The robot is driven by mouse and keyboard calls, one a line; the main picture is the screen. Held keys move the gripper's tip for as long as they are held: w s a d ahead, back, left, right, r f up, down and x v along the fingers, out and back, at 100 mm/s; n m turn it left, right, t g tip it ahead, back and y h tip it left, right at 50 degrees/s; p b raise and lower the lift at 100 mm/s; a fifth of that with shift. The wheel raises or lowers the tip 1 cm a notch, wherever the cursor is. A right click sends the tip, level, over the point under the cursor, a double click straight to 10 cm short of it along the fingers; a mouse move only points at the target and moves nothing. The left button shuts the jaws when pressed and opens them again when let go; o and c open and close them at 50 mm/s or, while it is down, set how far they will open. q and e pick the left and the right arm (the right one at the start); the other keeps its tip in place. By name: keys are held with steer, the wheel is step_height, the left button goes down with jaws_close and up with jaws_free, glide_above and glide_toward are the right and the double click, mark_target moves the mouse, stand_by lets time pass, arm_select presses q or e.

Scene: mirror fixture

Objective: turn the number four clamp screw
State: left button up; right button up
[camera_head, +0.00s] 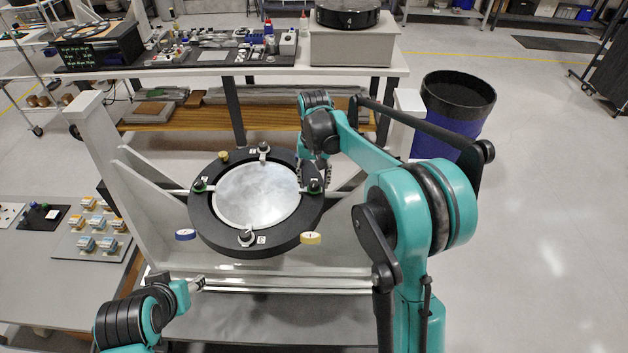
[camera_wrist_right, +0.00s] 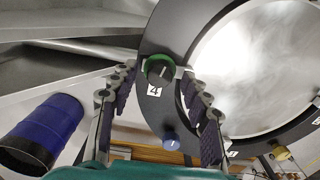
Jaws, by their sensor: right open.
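The black mirror ring (camera_head: 225,240) holds a round bright mirror (camera_head: 257,196) in a white frame. The number four clamp screw (camera_wrist_right: 159,68) has a green-rimmed dark knob beside a white "4" label (camera_wrist_right: 154,91). In the head view the green-rimmed screw (camera_head: 314,186) at the ring's right side sits just below my right gripper (camera_head: 317,172). In the wrist view my right gripper (camera_wrist_right: 159,72) is open, with one fingertip on each side of the knob. I cannot tell whether they touch it. My left gripper (camera_head: 198,284) is low at the left, away from the ring; its opening is unclear.
Other clamp screws sit at the ring's top (camera_head: 263,148), left (camera_head: 200,186) and bottom (camera_head: 246,237). A blue tab (camera_head: 186,235) and a yellow tab (camera_head: 310,238) stick out from the rim. White frame posts flank the ring. A blue bin (camera_head: 455,120) stands behind right.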

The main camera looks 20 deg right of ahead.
mark_target(315, 187)
step_height(315, 187, up, 12)
steer(key=shift+f, duration=0.2)
stand_by(0.4)
steer(key=s+n+t, duration=0.2)
steer(key=s+t, duration=0.2)
steer(key=s, duration=1)
steer(key=s+f+n+t, duration=0.1)
steer(key=s+f+t, duration=0.2)
steer(key=s+f, duration=0.7)
step_height(315, 187, down, 21)
steer(key=s+b, duration=0.1)
steer(key=b, duration=2.2)
steer(key=shift+s+d, duration=0.15)
steer(key=shift+d, duration=0.2)
steer(key=shift+r, duration=0.15)
